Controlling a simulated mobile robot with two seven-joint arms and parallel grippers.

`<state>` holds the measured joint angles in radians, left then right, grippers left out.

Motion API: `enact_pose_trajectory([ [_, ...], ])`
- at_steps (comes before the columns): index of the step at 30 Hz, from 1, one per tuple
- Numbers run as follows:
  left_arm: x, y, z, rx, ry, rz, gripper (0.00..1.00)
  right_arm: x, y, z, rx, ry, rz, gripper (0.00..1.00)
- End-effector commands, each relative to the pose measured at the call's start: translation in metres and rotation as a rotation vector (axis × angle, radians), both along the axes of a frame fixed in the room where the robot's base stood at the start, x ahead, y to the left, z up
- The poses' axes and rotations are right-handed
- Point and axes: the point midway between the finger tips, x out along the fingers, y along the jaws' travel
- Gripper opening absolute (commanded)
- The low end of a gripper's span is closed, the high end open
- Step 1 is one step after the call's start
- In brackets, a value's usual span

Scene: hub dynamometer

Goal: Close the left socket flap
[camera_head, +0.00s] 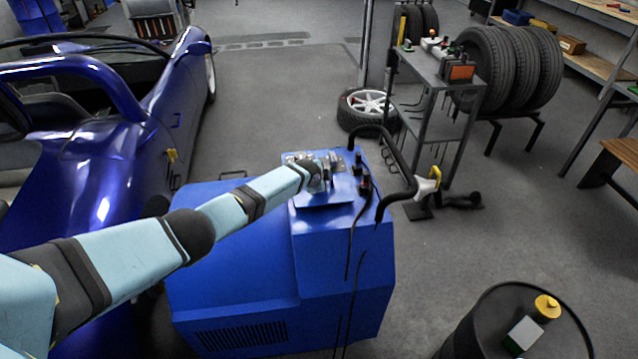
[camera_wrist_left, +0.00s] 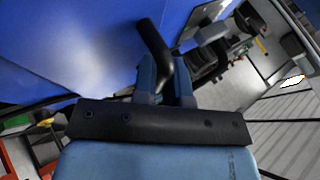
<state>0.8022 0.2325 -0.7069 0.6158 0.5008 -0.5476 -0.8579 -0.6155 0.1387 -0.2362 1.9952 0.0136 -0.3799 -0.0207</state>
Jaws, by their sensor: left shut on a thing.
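My left arm reaches over the blue dynamometer cabinet (camera_head: 345,262). Its gripper (camera_head: 326,172) is at the grey metal fittings on the raised top panel. In the left wrist view the two blue fingers (camera_wrist_left: 165,82) are shut on a dark, bent bar (camera_wrist_left: 152,42), in front of the cabinet's blue surface (camera_wrist_left: 80,45). I cannot tell for sure whether this bar belongs to the left socket flap. The arm and gripper hide much of the fittings, so the flap's angle cannot be read. My right gripper is in neither view.
A black tubular handle (camera_head: 410,165) rises at the cabinet's right edge, with cables hanging down the front. A blue car (camera_head: 110,165) stands close on the left. A dark drum (camera_head: 485,325) is at front right, and a tool cart (camera_head: 440,100) stands behind.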

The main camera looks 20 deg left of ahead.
Motion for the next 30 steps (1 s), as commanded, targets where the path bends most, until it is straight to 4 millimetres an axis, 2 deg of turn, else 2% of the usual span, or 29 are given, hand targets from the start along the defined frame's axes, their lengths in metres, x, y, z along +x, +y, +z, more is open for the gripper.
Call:
enact_pose_trajectory([
  [17, 0.004, 0.0017, 0.0007, -0.017, 0.023, 0.001, 0.0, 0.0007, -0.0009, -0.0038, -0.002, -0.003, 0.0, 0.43],
  [18, 0.004, 0.0017, 0.0007, -0.017, 0.023, 0.001, 0.15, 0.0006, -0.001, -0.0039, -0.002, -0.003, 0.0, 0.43],
  [21, 0.0038, 0.0014, 0.0004, -0.017, 0.023, 0.001, 0.36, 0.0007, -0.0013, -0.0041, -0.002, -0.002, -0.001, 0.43],
  [30, 0.0017, 0.0005, -0.003, -0.017, 0.028, 0.001, 0.36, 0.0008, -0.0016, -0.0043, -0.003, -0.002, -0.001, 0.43],
])
